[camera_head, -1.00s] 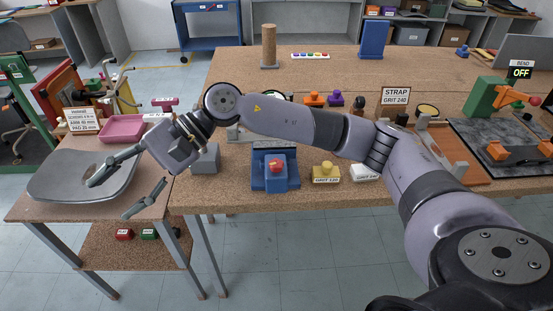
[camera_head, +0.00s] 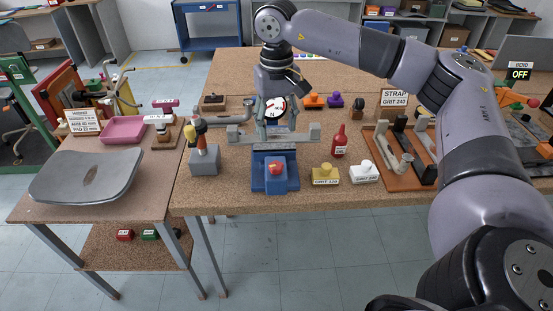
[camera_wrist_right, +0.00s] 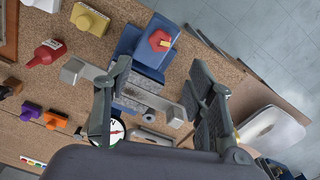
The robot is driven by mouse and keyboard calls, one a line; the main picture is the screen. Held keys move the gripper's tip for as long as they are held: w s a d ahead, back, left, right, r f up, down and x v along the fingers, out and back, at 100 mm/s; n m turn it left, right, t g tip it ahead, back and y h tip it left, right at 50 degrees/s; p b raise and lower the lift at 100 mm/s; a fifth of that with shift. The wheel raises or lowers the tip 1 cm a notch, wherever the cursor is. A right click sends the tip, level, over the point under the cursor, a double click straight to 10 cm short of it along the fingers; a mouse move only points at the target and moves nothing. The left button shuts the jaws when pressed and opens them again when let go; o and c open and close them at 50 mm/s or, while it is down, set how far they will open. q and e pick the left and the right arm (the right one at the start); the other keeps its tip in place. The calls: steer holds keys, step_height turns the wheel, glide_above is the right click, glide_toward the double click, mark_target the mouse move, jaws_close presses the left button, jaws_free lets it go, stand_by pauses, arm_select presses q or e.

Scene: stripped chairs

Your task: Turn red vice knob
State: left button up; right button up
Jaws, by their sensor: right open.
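The red knob (camera_head: 277,168) sits on the front of a blue vice (camera_head: 275,184) near the front edge of the bench. In the right wrist view the knob (camera_wrist_right: 160,40) is a red hexagon with a yellow mark, on the blue vice body (camera_wrist_right: 136,42). My right gripper (camera_head: 268,112) hangs pointing down behind the vice, near the round dial. In its wrist view the gripper (camera_wrist_right: 160,75) has its fingers spread, with grey metal vice parts between and beyond them. The knob lies beyond the fingertips, untouched. My left gripper is not in view.
A round dial (camera_head: 276,107) stands behind the vice. A red bottle (camera_head: 339,141), a yellow block (camera_head: 326,174) and a white block (camera_head: 364,172) are to its right. A grey block (camera_head: 204,161) holding handled tools is to its left. The floor in front is clear.

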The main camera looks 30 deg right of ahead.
mark_target(277, 166)
step_height(277, 166, down, 12)
steer(key=p, duration=0.2)
steer(key=shift+p, duration=0.3)
steer(key=c, duration=1.2)
steer(key=shift+f, duration=0.1)
